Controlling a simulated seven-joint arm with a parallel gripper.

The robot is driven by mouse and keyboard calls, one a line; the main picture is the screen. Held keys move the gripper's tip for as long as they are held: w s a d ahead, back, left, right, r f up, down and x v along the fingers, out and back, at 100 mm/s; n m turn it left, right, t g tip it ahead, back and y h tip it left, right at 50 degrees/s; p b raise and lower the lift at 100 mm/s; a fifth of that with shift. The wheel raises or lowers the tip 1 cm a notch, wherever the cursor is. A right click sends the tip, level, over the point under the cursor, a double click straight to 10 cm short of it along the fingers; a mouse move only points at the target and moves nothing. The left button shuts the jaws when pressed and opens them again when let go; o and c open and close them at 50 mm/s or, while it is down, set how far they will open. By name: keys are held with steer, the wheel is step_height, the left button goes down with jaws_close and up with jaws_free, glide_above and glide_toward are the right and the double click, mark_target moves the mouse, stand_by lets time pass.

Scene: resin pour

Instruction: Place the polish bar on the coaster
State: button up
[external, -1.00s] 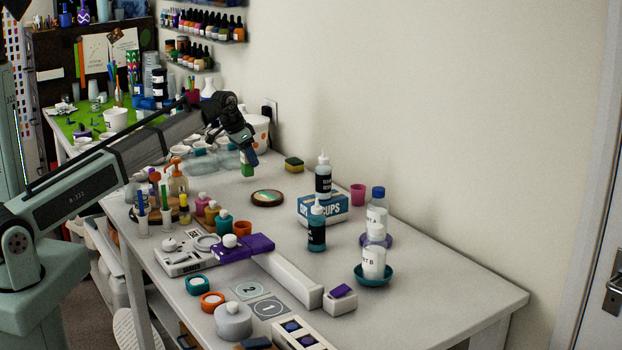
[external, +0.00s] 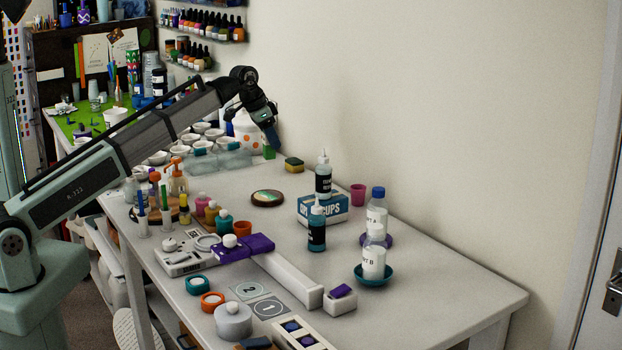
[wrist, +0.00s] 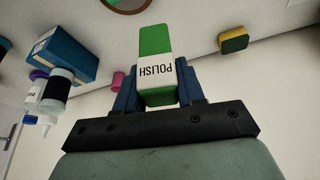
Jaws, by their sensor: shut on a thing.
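The polish bar (wrist: 156,62) is green with a white band marked "POLISH". My gripper (wrist: 158,88) is shut on it, with a blue finger on each side in the wrist view. In the external view my gripper (external: 272,143) is above the back of the table, left of the sponge, and the green end of the bar shows just below it. The coaster (external: 267,198) is a round dark-rimmed disc with a green and tan top, lying flat and empty on the table in front of my gripper. Part of its edge shows at the top of the wrist view (wrist: 126,3).
A yellow and green sponge (external: 294,164) lies by the wall. A blue cups box (external: 322,207) and dark bottles (external: 317,229) stand right of the coaster. A pink cup (external: 358,194) is farther right. Clear table surrounds the coaster.

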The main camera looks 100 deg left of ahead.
steer(key=w+d, duration=0.2)
steer(key=d, duration=0.3)
steer(key=n, duration=0.3)
glide_above(269, 195)
steer(key=shift+g+y, duration=0.4)
steer(key=shift+f, duration=4.85)
steer(key=shift+f, duration=0.15)
steer(key=o, duration=1.1)
steer(key=v, duration=1.2)
